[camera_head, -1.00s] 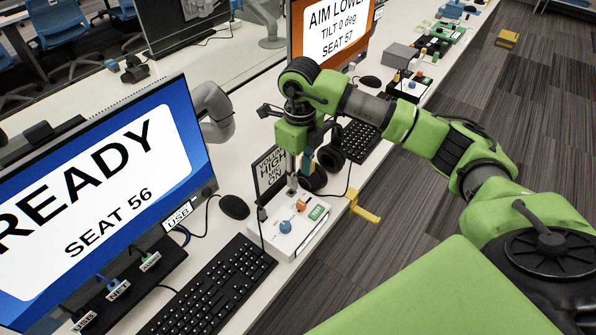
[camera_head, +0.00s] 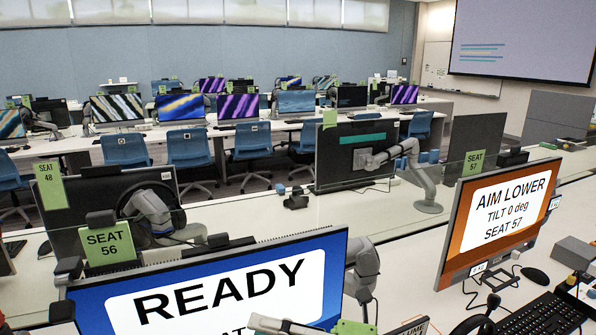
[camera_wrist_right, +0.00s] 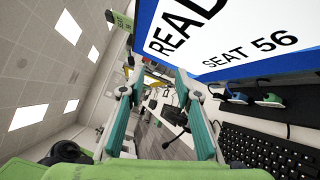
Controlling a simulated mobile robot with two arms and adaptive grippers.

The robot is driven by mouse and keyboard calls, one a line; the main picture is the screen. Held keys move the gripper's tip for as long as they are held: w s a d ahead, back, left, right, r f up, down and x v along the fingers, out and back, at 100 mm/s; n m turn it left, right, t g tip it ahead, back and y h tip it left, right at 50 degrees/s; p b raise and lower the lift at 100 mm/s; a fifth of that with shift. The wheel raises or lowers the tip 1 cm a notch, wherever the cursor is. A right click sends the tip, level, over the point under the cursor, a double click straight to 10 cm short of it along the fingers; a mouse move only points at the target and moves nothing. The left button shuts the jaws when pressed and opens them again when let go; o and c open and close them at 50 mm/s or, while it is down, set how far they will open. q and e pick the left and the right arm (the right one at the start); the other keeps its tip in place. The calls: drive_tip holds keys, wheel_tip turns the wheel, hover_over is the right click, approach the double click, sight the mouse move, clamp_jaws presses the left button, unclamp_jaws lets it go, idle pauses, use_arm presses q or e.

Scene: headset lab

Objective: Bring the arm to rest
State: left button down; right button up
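The READY, SEAT 56 screen (camera_wrist_right: 225,35) is at the upper right of that view, beyond the fingers. My left gripper is in neither view.
An orange-framed AIM LOWER monitor (camera_head: 497,215) stands at the right. A dark headset (camera_head: 482,315) and a keyboard (camera_head: 540,318) lie below it. A glass divider runs behind the monitors. A black keyboard (camera_wrist_right: 265,155) lies at the lower right of the wrist view.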

drive_tip(key=w+d+r+m+t+h, duration=0.3)
drive_tip(key=d+m+t, duration=0.2)
drive_tip(key=m+t, duration=0.3)
drive_tip(key=w+d+r+m+t+h, duration=0.25)
drive_tip(key=d+m+t, duration=0.3)
drive_tip(key=m, duration=0.35)
drive_tip(key=s+d+f+m+g+h, duration=0.2)
drive_tip(key=d+f+m+h, duration=0.55)
drive_tip(key=f, duration=0.25)
drive_tip(key=s+d+f+m+g+h, duration=0.3)
drive_tip(key=d+f+m+h, duration=0.4)
drive_tip(key=f, duration=0.4)
drive_tip(key=s+f+m+g+y, duration=0.1)
drive_tip(key=s+f+m+g, duration=0.1)
drive_tip(key=s+f+g, duration=0.65)
drive_tip(key=s+f+m+g+y, duration=0.15)
drive_tip(key=s+f, duration=0.35)
drive_tip(key=s, duration=0.8)
wheel_tip(320, 180, down, 26)
drive_tip(key=s+g, duration=0.1)
drive_tip(key=s, duration=0.1)
drive_tip(key=s+d+f+g, duration=0.1)
drive_tip(key=s+d+f, duration=0.2)
drive_tip(key=s+f, duration=1.3)
drive_tip(key=shift+s, duration=0.45)
